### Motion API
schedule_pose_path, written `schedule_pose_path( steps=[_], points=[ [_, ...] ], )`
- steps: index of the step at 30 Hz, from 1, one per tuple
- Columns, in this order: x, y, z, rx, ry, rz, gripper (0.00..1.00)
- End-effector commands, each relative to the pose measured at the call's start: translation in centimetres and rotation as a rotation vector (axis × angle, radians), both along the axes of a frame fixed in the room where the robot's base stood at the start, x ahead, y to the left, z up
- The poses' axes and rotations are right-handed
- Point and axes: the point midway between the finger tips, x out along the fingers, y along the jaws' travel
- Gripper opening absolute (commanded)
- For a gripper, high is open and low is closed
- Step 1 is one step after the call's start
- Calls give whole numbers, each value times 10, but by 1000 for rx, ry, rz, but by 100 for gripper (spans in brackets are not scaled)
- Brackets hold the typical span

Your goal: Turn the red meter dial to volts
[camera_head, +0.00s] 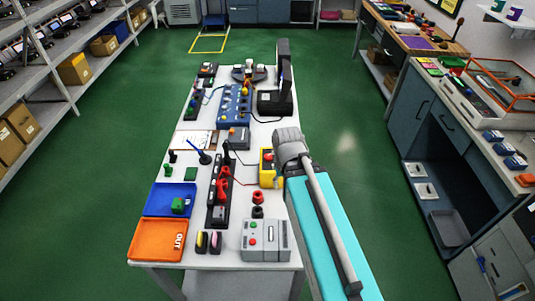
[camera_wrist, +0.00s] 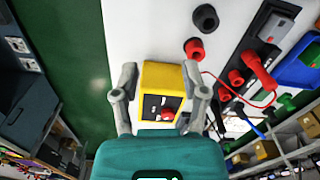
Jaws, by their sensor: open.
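The yellow meter (camera_head: 265,176) stands near the right edge of the white table in the head view, partly hidden by my arm. In the wrist view the yellow meter (camera_wrist: 160,75) lies between my fingers, with a dark face and the red dial (camera_wrist: 168,114) at its lower part. The dial's pointer and its labels are too small to read. My gripper (camera_wrist: 159,72) is open, with one finger on each side of the meter. I cannot tell whether the fingers touch it. In the head view my gripper (camera_head: 287,152) is over the table's right edge beside the meter.
A black strip (camera_head: 219,190) with red plugs lies left of the meter. A red post (camera_head: 258,197) and a grey box (camera_head: 265,240) stand nearer the front. A blue tray (camera_head: 160,200) and orange tray (camera_head: 150,240) are front left. Green floor (camera_head: 370,150) is open to the right.

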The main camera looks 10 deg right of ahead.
Motion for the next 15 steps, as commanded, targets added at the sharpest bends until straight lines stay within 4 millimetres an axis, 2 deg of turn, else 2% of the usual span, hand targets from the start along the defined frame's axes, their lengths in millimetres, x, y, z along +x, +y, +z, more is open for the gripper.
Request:
schedule_pose_path(
  steps=[4,8,12,15],
  points=[
    [0,0,0,0,0,0,57],
    [2,0,1,0,0,6,81],
    [13,0,4,0,0,47,82],
    [29,10,8,0,0,106,82]
  ],
)
